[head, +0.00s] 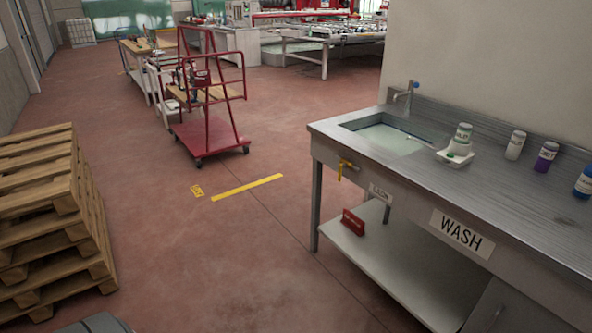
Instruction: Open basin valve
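The wash station is a grey metal bench (497,212) on the right, with a white "WASH" sign on its front. A sunken basin (392,138) with pale contents is set in its top at the far left end. A small yellow valve handle (347,166) sticks out from the front of the bench below the basin. A faucet (405,91) stands at the back of the basin. Neither of my grippers is in view. I cannot tell the valve's state for sure.
A white holder with a bottle (463,137) and several more bottles stand on the bench. A red block (353,222) sits on the lower shelf (400,262). Stacked pallets (50,215) stand at left, a red cart (208,135) farther back. The floor between is clear.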

